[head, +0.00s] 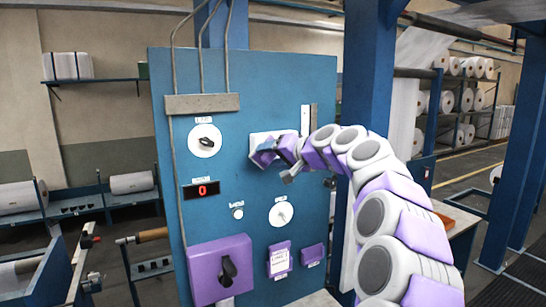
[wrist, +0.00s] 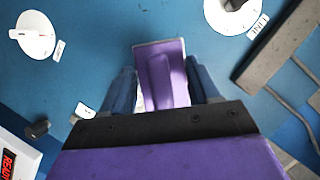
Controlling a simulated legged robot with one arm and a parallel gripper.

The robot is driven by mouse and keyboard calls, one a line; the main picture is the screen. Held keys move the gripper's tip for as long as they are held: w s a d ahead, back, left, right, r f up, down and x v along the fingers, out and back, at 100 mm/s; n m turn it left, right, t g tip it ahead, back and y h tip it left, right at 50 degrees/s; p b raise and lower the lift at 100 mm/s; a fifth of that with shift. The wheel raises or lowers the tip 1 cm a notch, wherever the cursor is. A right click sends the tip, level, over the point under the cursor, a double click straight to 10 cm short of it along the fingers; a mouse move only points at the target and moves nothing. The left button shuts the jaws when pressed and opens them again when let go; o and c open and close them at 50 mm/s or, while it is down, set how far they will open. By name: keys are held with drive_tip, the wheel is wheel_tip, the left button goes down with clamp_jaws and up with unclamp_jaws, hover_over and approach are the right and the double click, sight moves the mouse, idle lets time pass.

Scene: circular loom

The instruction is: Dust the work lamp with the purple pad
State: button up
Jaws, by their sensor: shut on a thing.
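The purple pad (wrist: 176,60) shows in the wrist view as a purple plate with a raised grip. My gripper (wrist: 163,92) is shut on this grip, with a dark blue finger on each side. In the head view my gripper (head: 283,153) is at the upper middle of the blue panel, with the pad (head: 262,153) at its tip. A white plate (head: 262,138) shows partly behind the pad. I cannot tell whether the pad touches it. A white upright strip (head: 305,118) is just right of it. I cannot tell which of these, if either, is the work lamp.
The blue panel (head: 170,180) carries a white knob dial (head: 204,140), a lower dial (head: 282,213), a red display (head: 202,189) and a purple switch box (head: 221,270). A grey conduit bar (head: 202,104) crosses its upper left. A blue column (head: 369,70) stands close on the right.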

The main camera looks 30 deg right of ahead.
drive_tip(key=shift+a+r, duration=0.1)
drive_tip(key=shift+a, duration=1.1)
drive_tip(key=shift+w+d, duration=0.25)
drive_tip(key=shift+d, duration=0.25)
drive_tip(key=shift+w+d, duration=0.2)
drive_tip(key=shift+d, duration=0.3)
drive_tip(key=shift+w+a+p, duration=0.25)
drive_tip(key=shift+a+p, duration=0.05)
drive_tip(key=shift+a, duration=0.4)
drive_tip(key=shift+w+a, duration=0.15)
drive_tip(key=shift+w, duration=0.1)
drive_tip(key=shift+d+p, duration=0.45)
drive_tip(key=shift+d, duration=1.5)
drive_tip(key=d+p, duration=0.8)
drive_tip(key=d, duration=0.2)
drive_tip(key=shift+w+d, duration=0.2)
drive_tip(key=shift+w, duration=0.05)
